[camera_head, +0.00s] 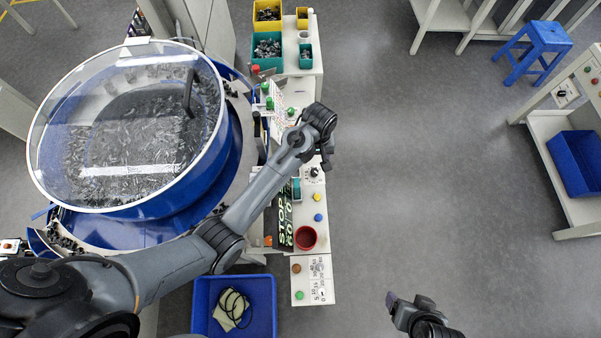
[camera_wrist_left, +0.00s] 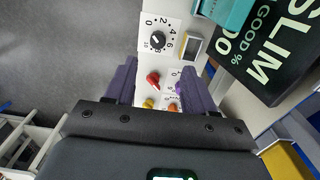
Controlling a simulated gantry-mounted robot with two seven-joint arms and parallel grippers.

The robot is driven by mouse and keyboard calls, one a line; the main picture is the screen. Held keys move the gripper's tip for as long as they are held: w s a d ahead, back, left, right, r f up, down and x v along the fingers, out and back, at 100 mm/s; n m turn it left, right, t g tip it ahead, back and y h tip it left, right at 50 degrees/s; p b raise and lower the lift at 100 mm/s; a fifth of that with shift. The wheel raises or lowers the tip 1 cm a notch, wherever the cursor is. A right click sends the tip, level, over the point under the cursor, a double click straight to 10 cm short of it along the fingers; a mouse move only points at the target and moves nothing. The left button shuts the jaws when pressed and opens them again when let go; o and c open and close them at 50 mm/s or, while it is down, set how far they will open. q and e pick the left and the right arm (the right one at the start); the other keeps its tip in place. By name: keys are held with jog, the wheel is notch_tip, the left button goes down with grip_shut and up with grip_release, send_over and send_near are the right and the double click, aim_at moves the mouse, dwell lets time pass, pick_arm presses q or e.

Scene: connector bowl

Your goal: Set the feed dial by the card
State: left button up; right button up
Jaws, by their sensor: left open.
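The black dial (camera_wrist_left: 157,40) sits on a white plate numbered 0 to 10 in the left wrist view; its pointer is too small to read surely. It also shows in the head view (camera_head: 314,173), just below my left gripper (camera_head: 326,158). In the left wrist view the purple fingers of my left gripper (camera_wrist_left: 158,88) are spread and empty, with a red knob (camera_wrist_left: 153,78) between them in the picture and the dial beyond. A printed white sheet (camera_head: 293,100) lies on the bench; I cannot tell whether it is the card. My right gripper (camera_head: 391,301) hangs over the floor, its opening unclear.
A black sign with green lettering (camera_head: 281,225) stands beside the panel. A yellow button (camera_head: 317,198), a blue button (camera_head: 318,217) and a red cup (camera_head: 305,238) are nearby. The large blue feeder bowl (camera_head: 225,150) fills the left. Open floor lies to the right.

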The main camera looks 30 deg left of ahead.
aim_at(314, 171)
pick_arm(q)
jog(key=f, duration=0.9)
jog(key=shift+w+d, duration=0.1)
jog(key=shift+w, duration=0.1)
jog(key=shift+f, duration=0.75)
grip_shut()
